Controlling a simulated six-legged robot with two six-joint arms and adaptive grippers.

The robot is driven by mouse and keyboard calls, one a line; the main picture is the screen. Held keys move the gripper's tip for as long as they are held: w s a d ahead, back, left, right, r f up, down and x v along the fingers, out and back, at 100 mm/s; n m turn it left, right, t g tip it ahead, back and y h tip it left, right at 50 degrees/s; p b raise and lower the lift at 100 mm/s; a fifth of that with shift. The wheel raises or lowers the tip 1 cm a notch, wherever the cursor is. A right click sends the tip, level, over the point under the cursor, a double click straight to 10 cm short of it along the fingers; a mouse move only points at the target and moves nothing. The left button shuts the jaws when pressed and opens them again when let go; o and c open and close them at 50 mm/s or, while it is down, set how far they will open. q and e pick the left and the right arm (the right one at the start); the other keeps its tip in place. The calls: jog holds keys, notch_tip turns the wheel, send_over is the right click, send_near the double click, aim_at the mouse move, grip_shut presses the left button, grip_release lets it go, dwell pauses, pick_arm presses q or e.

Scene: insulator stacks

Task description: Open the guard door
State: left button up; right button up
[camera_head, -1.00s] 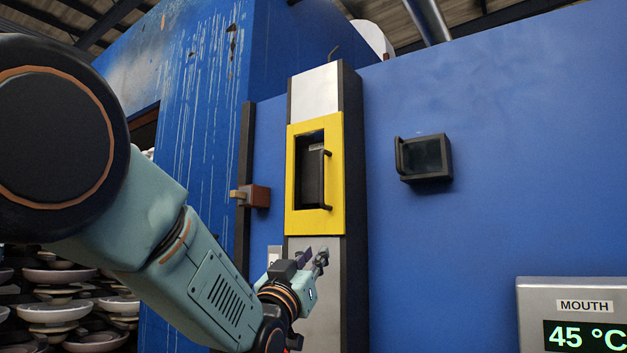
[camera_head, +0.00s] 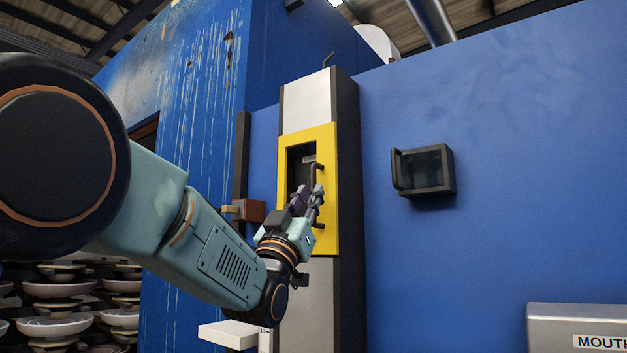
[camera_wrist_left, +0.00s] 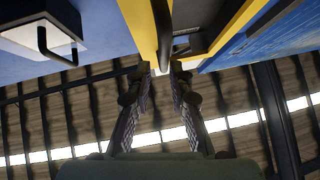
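The yellow guard door (camera_head: 330,190) is a panel on a tall grey and black column, with a dark recess in its middle. A black bar handle (camera_head: 317,167) stands on its right side. My left gripper (camera_head: 309,194) is in front of the recess at the handle's height and hides part of the bar. In the left wrist view, its fingers (camera_wrist_left: 160,70) are apart, with the yellow door edge (camera_wrist_left: 143,32) and a dark bar (camera_wrist_left: 181,47) just beyond the tips. I cannot tell whether they touch the handle. My right gripper is not in view.
A reddish-brown block (camera_head: 249,211) sits left of the column. A black box with a handle (camera_head: 423,171) is on the blue wall to the right.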

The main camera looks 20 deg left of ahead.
aim_at(311, 191)
pick_arm(q)
jog(key=w+r, duration=0.1)
jog(key=w+r+p, duration=0.1)
jog(key=w, duration=0.1)
jog(key=shift+w+a+r, duration=0.1)
jog(key=shift+w+a, duration=0.05)
jog(key=shift+w, duration=0.25)
jog(key=shift+s+d+r, duration=0.2)
jog(key=shift+s, duration=0.45)
jog(key=shift+c, duration=1)
jog(key=shift+w+a+f, duration=0.1)
jog(key=shift+w+f, duration=0.05)
jog(key=shift+w, duration=0.15)
grip_shut()
jog(key=shift+f, duration=0.1)
